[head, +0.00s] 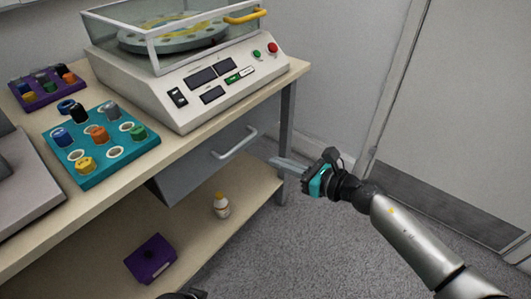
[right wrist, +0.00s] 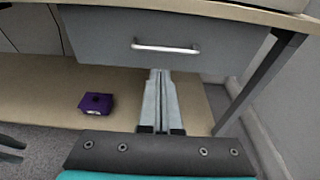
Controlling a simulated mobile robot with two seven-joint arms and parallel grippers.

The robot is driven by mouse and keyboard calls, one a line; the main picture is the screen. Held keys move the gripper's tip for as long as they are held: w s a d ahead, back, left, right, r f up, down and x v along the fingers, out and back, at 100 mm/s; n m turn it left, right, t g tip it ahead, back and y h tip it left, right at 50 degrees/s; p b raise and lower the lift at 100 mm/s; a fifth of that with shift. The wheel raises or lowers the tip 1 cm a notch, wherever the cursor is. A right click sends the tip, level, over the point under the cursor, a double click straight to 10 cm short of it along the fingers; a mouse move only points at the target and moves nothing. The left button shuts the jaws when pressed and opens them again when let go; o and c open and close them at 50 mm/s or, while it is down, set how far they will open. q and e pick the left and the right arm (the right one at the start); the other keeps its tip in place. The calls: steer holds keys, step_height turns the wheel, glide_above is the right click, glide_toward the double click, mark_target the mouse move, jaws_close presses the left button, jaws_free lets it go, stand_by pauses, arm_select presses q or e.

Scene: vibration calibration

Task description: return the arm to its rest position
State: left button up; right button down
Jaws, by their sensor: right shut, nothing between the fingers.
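My right gripper (head: 276,163) is shut and empty. In the head view it is out in front of the table's right end, near the drawer's handle (head: 234,143). In the right wrist view its fingers (right wrist: 160,75) lie together and point toward the grey drawer (right wrist: 165,42) below the handle; I cannot tell whether they touch anything. My right arm (head: 420,240) comes in from the lower right.
The white machine (head: 190,85) with a clear cover stands on the table (head: 150,165). A teal tray (head: 95,168) and a purple tray (head: 35,102) hold small weights. A white bottle (head: 221,207) and a purple box (head: 150,258) are on the lower shelf. Carpet is free at right.

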arm_select(q)
steer(key=shift+s+f, duration=0.2)
steer(key=shift+f, duration=0.45)
arm_select(e)
steer(key=shift+v, duration=1.4)
